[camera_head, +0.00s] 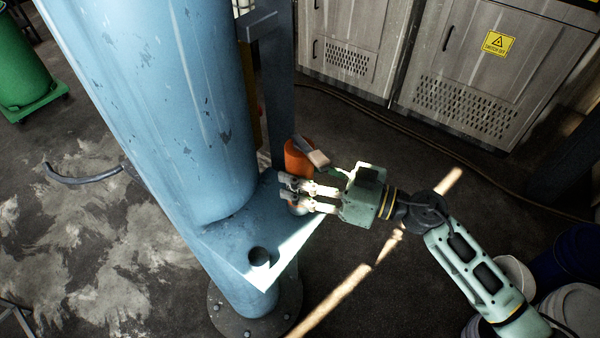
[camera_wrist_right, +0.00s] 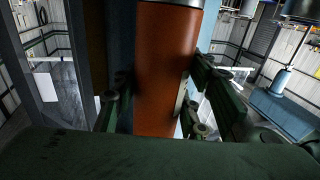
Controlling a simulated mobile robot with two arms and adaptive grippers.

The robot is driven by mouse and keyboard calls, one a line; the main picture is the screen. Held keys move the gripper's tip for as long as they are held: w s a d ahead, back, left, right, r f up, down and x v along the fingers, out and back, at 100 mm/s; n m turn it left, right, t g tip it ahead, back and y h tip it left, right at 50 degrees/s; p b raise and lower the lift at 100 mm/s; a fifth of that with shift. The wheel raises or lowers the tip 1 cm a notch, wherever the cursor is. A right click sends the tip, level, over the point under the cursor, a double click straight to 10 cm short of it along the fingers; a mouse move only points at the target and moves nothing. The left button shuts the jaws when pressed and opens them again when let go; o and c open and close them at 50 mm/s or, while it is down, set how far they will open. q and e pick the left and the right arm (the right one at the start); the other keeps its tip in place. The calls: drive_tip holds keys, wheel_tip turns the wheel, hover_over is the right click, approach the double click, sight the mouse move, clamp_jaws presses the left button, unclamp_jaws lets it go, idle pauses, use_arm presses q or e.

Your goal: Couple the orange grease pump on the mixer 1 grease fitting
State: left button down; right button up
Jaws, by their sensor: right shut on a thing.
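The orange grease pump (camera_head: 296,158) is an upright orange cylinder beside the blue mixer column, above or at the edge of its flat blue plate. My right gripper (camera_head: 300,194) reaches in from the right and is shut on the pump. In the right wrist view the pump (camera_wrist_right: 165,70) fills the middle between the two fingers. My left gripper is not in view.
The large blue column (camera_head: 180,100) stands left of the gripper on the blue plate (camera_head: 225,245). Grey cabinets (camera_head: 470,75) line the back. A green bin (camera_head: 22,70) stands far left. Drums (camera_head: 575,300) stand at the lower right. The floor between is mostly clear.

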drive_tip(key=shift+f, duration=0.9)
idle(1.7)
